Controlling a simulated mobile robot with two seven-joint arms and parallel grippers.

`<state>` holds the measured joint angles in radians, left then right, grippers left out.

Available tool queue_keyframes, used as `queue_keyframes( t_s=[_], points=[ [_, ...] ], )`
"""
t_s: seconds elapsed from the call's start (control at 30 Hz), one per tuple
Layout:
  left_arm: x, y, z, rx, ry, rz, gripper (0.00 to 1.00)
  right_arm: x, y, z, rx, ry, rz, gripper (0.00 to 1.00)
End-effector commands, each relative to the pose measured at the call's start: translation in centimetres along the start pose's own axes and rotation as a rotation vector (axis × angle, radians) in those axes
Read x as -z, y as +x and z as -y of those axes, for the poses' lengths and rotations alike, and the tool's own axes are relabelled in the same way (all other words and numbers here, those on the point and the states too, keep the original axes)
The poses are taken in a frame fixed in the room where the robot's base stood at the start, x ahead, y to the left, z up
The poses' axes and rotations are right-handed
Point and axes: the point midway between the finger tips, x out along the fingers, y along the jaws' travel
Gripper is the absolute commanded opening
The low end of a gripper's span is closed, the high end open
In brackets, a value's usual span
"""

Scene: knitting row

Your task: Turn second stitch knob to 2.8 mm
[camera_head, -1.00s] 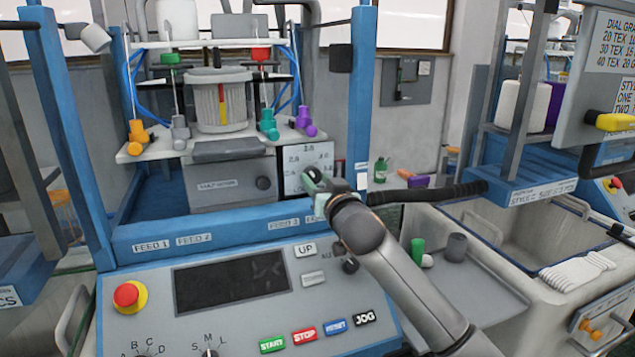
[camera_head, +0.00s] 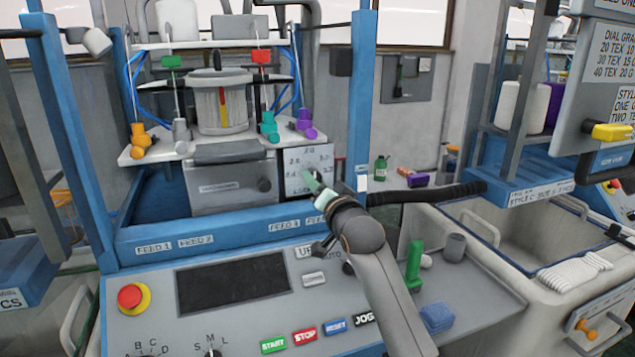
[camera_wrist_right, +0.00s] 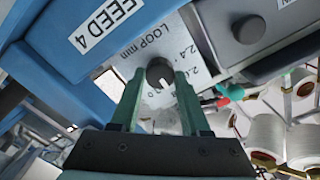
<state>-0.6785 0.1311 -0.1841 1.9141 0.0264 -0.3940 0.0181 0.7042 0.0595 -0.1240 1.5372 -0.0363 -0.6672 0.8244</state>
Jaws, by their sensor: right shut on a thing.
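The stitch knob (camera_wrist_right: 160,74) is small, round and black, on a white dial plate (camera_head: 308,160) with numbers and the words "LOOP mm" in the wrist view. My right gripper (camera_head: 315,185) is at the plate. Its two green fingers (camera_wrist_right: 159,82) are closed on opposite sides of the knob. A pale mark on the knob's rim points toward the gripper in the wrist view. I cannot tell which number it points at; the fingers cover part of the dial. In the head view the gripper mostly hides the knob. My left gripper is not in view.
A grey box with another dark knob (camera_head: 264,184) stands just left of the plate. A blue post (camera_head: 358,90) rises to its right. Below is a control panel with a red button (camera_head: 130,297). A black hose (camera_head: 430,193) runs to the right.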

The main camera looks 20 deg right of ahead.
Motion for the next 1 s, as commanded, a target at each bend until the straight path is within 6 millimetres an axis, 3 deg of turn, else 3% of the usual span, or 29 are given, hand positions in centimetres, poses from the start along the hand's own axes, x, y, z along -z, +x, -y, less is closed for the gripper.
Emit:
queue_keyframes(
  t_s=[0.37,0.4,0.63,1.0],
  points=[
    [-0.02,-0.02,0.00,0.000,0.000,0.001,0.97,0.06,0.00,-0.04,-0.001,0.003,-0.001,0.00],
    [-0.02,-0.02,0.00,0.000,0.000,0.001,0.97,0.06,0.00,-0.04,-0.001,0.003,-0.001,0.51],
    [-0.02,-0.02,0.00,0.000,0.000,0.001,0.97,0.05,0.00,-0.01,0.000,0.003,-0.001,0.76],
    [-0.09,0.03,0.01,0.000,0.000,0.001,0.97,0.01,-0.49,0.02,0.002,0.003,-0.002,0.76]
  ],
)
